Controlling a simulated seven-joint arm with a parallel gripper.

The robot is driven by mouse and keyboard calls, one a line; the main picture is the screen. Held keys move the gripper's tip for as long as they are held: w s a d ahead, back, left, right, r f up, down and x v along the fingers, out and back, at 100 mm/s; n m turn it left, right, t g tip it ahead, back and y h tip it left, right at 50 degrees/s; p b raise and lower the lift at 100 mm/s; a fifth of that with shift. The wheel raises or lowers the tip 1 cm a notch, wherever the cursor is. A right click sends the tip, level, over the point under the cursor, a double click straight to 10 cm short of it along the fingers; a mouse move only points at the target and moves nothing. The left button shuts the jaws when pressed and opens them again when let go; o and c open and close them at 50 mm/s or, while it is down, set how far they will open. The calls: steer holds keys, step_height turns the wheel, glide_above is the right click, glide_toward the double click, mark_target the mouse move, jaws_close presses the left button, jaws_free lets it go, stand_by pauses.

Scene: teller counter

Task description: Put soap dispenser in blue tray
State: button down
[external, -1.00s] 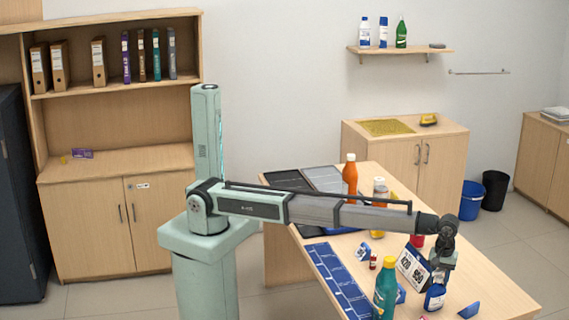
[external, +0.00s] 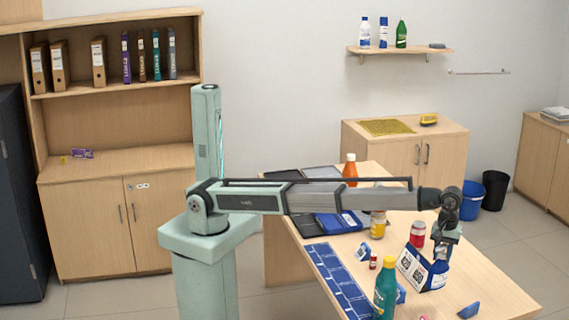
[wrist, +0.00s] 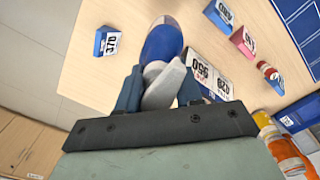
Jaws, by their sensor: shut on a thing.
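The soap dispenser (external: 440,273) is a blue bottle with a white label, held under my gripper (external: 443,250) above the right part of the counter. In the wrist view my gripper (wrist: 158,95) is shut on the dispenser's pale top, and its blue body (wrist: 163,42) sticks out beyond the fingers. The blue tray (external: 340,223) lies farther back on the counter, beyond the arm and left of the dispenser. My arm partly hides it in the external view.
A white number card (external: 412,268) stands close by the dispenser. A teal bottle (external: 385,290), red jar (external: 417,236), yellow jar (external: 378,226) and orange bottle (external: 350,170) stand on the counter. A blue mat (external: 338,280) lies at the left edge.

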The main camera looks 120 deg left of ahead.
steer(key=s+f+m, duration=0.2)
steer(key=s+m, duration=0.9)
steer(key=s, duration=1.4)
steer(key=s+a+r+n, duration=0.15)
steer(key=s+a, duration=0.35)
steer(key=a, duration=0.5)
steer(key=s+a+n, duration=0.3)
steer(key=s+a, duration=0.2)
steer(key=a, duration=0.4)
steer(key=s+a+r+n, duration=0.15)
steer(key=s+a, duration=0.35)
steer(key=a, duration=0.5)
steer(key=s+a+r+n, duration=0.2)
steer(key=s+a+n, duration=1)
steer(key=s+n, duration=0.65)
steer(key=w+f+n, duration=0.2)
steer(key=w+f, duration=0.1)
steer(key=f, duration=0.7)
steer(key=shift+f, duration=0.2)
steer(key=shift+d+f, duration=0.1)
steer(key=shift+f, duration=0.15)
steer(key=c, duration=0.7)
jaws_free()
steer(key=shift+f, duration=0.1)
steer(key=shift+c, duration=0.2)
